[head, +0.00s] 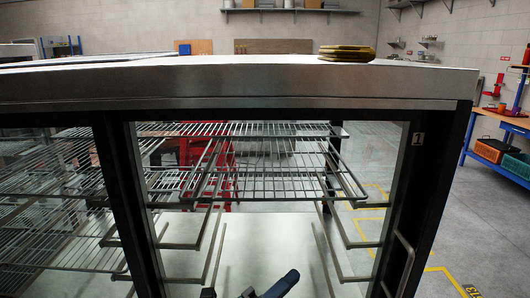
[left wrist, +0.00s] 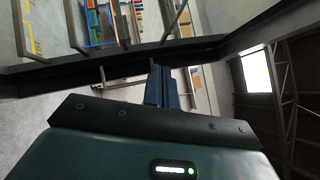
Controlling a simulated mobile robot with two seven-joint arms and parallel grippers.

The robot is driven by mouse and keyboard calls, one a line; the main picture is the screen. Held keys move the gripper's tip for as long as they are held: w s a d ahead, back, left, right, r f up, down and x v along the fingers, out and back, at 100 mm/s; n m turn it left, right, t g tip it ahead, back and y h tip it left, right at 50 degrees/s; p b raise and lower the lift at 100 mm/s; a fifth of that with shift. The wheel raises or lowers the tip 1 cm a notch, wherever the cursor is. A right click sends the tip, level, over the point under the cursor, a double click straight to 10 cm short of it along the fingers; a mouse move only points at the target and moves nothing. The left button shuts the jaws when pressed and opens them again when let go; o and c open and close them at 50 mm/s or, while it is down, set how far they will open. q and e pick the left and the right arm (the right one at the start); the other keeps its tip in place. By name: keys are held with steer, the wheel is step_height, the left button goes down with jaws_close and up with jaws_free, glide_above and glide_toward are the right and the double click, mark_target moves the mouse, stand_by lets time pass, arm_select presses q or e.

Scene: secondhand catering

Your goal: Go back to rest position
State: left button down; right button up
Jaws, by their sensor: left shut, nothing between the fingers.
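My left gripper (head: 284,283) shows at the bottom edge of the head view as a dark blue finger end, in front of the glass cabinet. In the left wrist view its two blue fingers (left wrist: 161,84) lie side by side, shut, with nothing between them. Most of the left arm is below the head picture. My right gripper cannot be made out in either view.
A steel-topped display cabinet (head: 240,80) fills the head view close ahead, with wire racks (head: 270,160) inside. Yellow folded items (head: 347,53) lie on its top. A blue-framed bench (head: 505,125) with crates stands right. Grey floor (head: 470,215) there is open.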

arm_select(q)
steer(key=s+a+f+n+g+y+p, duration=0.1)
steer(key=s+a+f+n+y, duration=0.5)
steer(key=n, duration=0.8)
steer(key=s+a+f+n+g+y+p, duration=0.1)
steer(key=s+a+f+n+y, duration=0.6)
steer(key=a+f+n, duration=0.5)
step_height(320, 180, down, 4)
steer(key=shift+s+a+f+n+g, duration=0.15)
steer(key=shift+s+n+g, duration=0.25)
steer(key=shift+s+n, duration=0.65)
steer(key=shift+w, duration=0.2)
